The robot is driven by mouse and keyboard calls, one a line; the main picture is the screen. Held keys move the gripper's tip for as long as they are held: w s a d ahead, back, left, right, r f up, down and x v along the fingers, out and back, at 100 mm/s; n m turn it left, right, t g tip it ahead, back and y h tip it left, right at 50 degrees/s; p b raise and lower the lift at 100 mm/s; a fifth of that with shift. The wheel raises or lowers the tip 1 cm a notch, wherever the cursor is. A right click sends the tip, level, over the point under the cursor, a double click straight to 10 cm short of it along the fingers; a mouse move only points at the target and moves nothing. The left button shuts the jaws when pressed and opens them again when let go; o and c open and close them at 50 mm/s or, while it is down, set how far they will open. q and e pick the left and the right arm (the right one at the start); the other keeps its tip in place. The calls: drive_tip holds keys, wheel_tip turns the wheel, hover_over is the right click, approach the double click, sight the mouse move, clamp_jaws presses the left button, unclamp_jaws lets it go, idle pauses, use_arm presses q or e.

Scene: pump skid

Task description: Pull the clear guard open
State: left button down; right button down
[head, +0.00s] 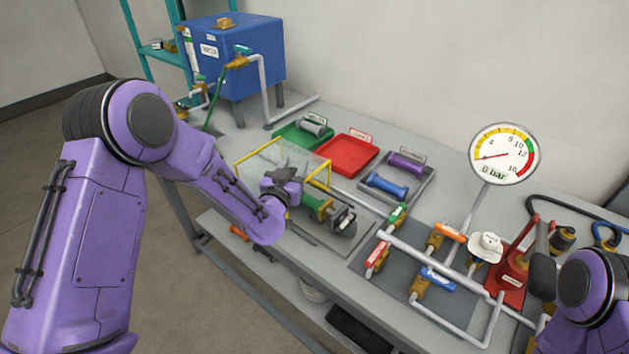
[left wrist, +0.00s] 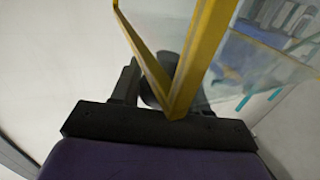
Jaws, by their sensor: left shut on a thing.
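The clear guard (head: 262,158) has a yellow frame with see-through panels and sits over the green pump (head: 318,205) on the bench. My left gripper (head: 284,180) is at the guard's near side, partly hidden by its own wrist in the head view. In the left wrist view, the guard's yellow bars (left wrist: 198,62) meet in a corner between the dark fingers of the left gripper (left wrist: 165,88), which is shut on the frame. How far the guard is tilted is hard to tell.
A green tray (head: 292,138), a red tray (head: 347,168) and a grey tray with cylinders stand behind the pump. Pipes with coloured valves and a pressure gauge (head: 503,154) stand to the right. A blue tank (head: 243,62) stands at the back left.

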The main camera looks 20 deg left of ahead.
sight(259, 161)
use_arm(q)
drive_tip(key=w+a, duration=0.1)
drive_tip(key=a, duration=0.3)
drive_tip(key=w+a+b, duration=0.1)
drive_tip(key=w+a, duration=0.1)
drive_tip(key=a, duration=0.2)
drive_tip(key=w+a+b, duration=0.1)
drive_tip(key=a, duration=0.3)
drive_tip(key=shift+w+a+f, duration=0.1)
drive_tip(key=shift+w+a, duration=0.15)
drive_tip(key=shift+a, duration=0.05)
drive_tip(key=c, duration=0.7)
unclamp_jaws()
drive_tip(key=shift+s+d, duration=0.1)
drive_tip(key=shift+s, duration=0.3)
drive_tip(key=s+b, duration=0.1)
drive_tip(key=s, duration=0.4)
drive_tip(key=s+b, duration=0.2)
drive_tip(key=s, duration=0.2)
drive_tip(key=shift+s+d, duration=0.2)
drive_tip(key=shift+s, duration=0.15)
